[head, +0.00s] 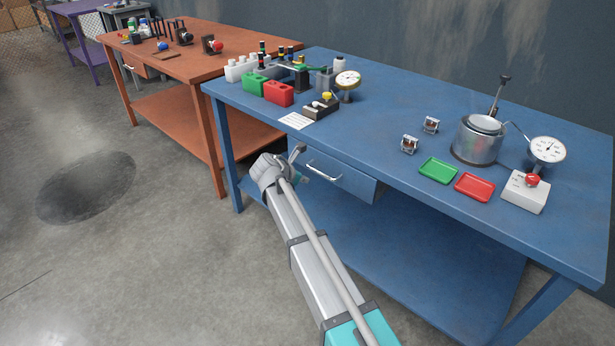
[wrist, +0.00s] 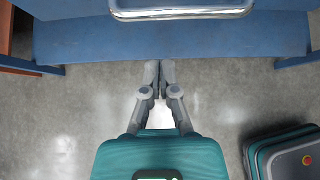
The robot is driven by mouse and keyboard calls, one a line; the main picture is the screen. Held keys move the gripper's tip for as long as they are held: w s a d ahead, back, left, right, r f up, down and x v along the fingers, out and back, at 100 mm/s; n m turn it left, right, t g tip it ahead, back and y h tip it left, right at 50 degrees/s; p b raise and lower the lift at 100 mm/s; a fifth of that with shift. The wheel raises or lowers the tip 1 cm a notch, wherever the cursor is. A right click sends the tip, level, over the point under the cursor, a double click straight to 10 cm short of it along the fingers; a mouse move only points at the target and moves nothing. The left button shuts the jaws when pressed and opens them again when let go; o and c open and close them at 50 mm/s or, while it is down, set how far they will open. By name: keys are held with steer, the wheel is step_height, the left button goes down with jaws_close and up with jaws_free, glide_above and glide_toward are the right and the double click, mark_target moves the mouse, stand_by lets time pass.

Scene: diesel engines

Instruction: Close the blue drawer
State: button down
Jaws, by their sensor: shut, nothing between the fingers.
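The blue drawer (head: 350,180) hangs under the blue workbench top, with a silver bar handle (head: 322,173) on its front. I cannot tell how far it stands out from the bench. The handle also shows at the top of the wrist view (wrist: 180,13), with a strip of the blue drawer front beside it. My gripper (head: 298,151) is in front of the bench, just left of the handle in the head view, partly hidden by my wrist. In the wrist view my gripper (wrist: 159,68) has its fingertips together and empty, apart from the handle in the picture.
The blue workbench (head: 390,115) carries green and red trays, a metal pot, gauges and engine parts. Its lower shelf (head: 430,250) is bare where seen. An orange workbench (head: 190,60) stands at the back left. The floor (head: 140,250) to the left is clear.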

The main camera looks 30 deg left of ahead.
steer(key=p+v, duration=0.6)
steer(key=v, duration=0.4)
steer(key=shift+s, duration=0.3)
steer(key=shift+d+f, duration=0.1)
steer(key=w+d+f+m+g, duration=0.2)
steer(key=d+m, duration=0.3)
steer(key=d, duration=0.6)
steer(key=w+d+f+m+g+h, duration=0.1)
steer(key=w+d+m+g, duration=0.15)
steer(key=d+m, duration=0.65)
steer(key=w+d+f+m+g, duration=0.1)
steer(key=w+d+f+m, duration=0.15)
steer(key=d, duration=1.15)
steer(key=s+d+m+g+y, duration=0.1)
steer(key=s+d+m, duration=0.2)
steer(key=d+m, duration=0.45)
steer(key=s+d+f+m+g+y, duration=0.15)
steer(key=s+d+m, duration=0.25)
steer(key=d, duration=0.7)
steer(key=s+d+m+g+y, duration=0.1)
steer(key=s+d+m+g, duration=0.15)
steer(key=d+m, duration=0.5)
step_height(320, 180, up, 19)
steer(key=d+n+p, duration=0.1)
steer(key=p, duration=1.8)
steer(key=shift+s+d+n+t, duration=0.15)
steer(key=shift+s+n+t, duration=0.2)
steer(key=shift+s, duration=0.1)
steer(key=shift+h, duration=0.25)
